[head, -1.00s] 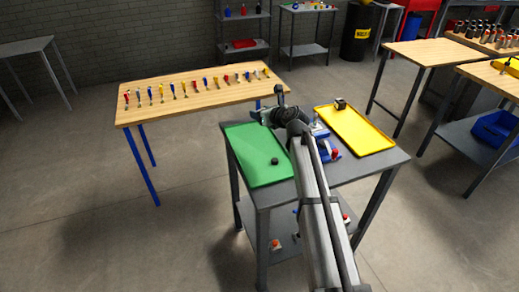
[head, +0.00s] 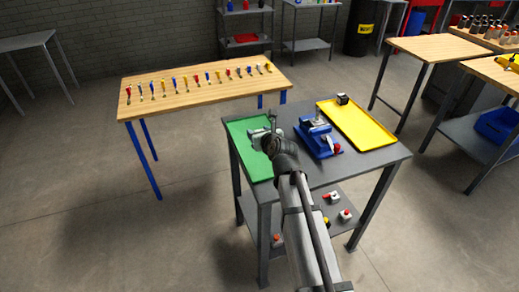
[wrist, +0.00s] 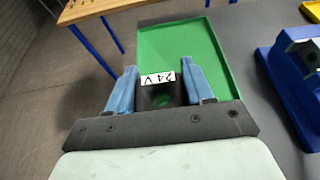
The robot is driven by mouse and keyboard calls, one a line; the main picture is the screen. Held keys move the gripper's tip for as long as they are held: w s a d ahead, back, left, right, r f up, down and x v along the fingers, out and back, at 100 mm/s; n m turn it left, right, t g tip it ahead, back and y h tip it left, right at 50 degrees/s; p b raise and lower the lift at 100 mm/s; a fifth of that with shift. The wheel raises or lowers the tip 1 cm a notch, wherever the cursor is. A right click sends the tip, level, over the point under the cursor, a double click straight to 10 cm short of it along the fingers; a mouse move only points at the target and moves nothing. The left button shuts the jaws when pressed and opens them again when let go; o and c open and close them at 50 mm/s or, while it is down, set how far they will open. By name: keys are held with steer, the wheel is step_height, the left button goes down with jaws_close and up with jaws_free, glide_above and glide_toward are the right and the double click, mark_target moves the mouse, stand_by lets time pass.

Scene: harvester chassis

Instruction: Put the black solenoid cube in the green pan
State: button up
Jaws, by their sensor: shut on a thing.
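The black solenoid cube (wrist: 150,96) with a white "24 V" label is between my gripper's two blue fingers in the wrist view. My gripper (wrist: 159,72) is shut on it. The green pan (wrist: 190,42) lies beyond and below the fingers. In the head view my gripper (head: 262,138) is over the green pan (head: 240,126), and the held cube cannot be made out there. My gripper and arm hide part of the pan. I cannot tell how high the cube is above the pan floor.
A blue vise (head: 318,140) stands right of the pan on the grey table (head: 365,165). A yellow tray (head: 362,128) lies further right with another small dark cube (head: 342,98) at its far end. A wooden bench (head: 200,92) with several tools stands behind.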

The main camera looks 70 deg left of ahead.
mark_target(259, 158)
steer(key=shift+f, duration=4.25)
steer(key=shift+f, duration=0.15)
steer(key=o, duration=1.2)
steer(key=shift+c, duration=0.2)
steer(key=shift+r, duration=0.2)
steer(key=v, duration=1.2)
steer(key=shift+f, duration=0.1)
steer(key=shift+c, duration=0.2)
